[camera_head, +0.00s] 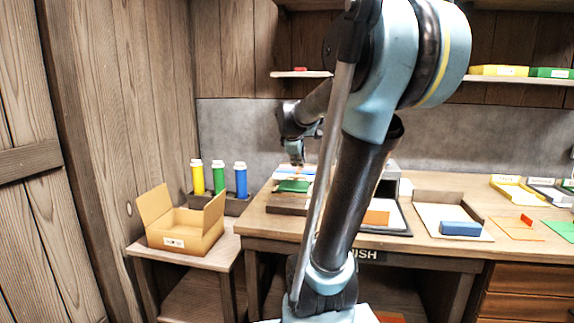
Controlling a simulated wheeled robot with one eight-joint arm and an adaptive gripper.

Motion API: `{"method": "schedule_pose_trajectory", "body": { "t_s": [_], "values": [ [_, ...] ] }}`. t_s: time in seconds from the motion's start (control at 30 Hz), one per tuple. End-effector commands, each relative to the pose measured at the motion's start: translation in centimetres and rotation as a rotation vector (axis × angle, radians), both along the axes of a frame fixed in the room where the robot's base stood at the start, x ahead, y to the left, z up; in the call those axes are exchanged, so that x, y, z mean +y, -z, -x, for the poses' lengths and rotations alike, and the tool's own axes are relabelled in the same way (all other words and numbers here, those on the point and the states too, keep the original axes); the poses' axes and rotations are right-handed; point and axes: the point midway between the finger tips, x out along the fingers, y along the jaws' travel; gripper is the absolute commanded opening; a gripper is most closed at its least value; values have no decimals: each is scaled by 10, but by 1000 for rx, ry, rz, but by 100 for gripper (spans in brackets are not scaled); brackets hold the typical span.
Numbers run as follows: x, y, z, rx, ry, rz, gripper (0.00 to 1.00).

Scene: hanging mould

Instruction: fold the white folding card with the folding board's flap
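My gripper (296,152) hangs at the end of my arm above the left part of the workbench. It is small and dark here, and I cannot tell whether its fingers are open or shut. Below it a green piece (293,186) lies over a brown wooden block or board (287,204). Pale surfaces show just behind the green piece, partly hidden by my arm. I cannot tell whether any of these is the white folding card or the folding board's flap.
An open cardboard box (185,242) stands on a low side table (222,254) at left. Yellow, green and blue bottles (241,180) stand behind it. Right of my arm are an orange piece (376,217), a blue block (461,228) on a tray (440,203), and coloured sheets.

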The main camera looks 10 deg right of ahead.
Motion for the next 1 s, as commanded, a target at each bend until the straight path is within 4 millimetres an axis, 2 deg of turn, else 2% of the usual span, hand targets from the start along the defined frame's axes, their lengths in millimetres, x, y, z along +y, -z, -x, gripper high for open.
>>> {"method": "schedule_pose_trajectory", "body": {
  "t_s": [0.13, 0.47, 0.67, 1.0],
  "values": [
    [9, 1, 0, 1, -13, -2, 29],
    [10, -3, 3, 2, -12, -3, 29],
    [16, -20, 17, 3, -13, -3, 29],
    [31, -62, 48, 3, -14, -3, 29]
  ]
}}
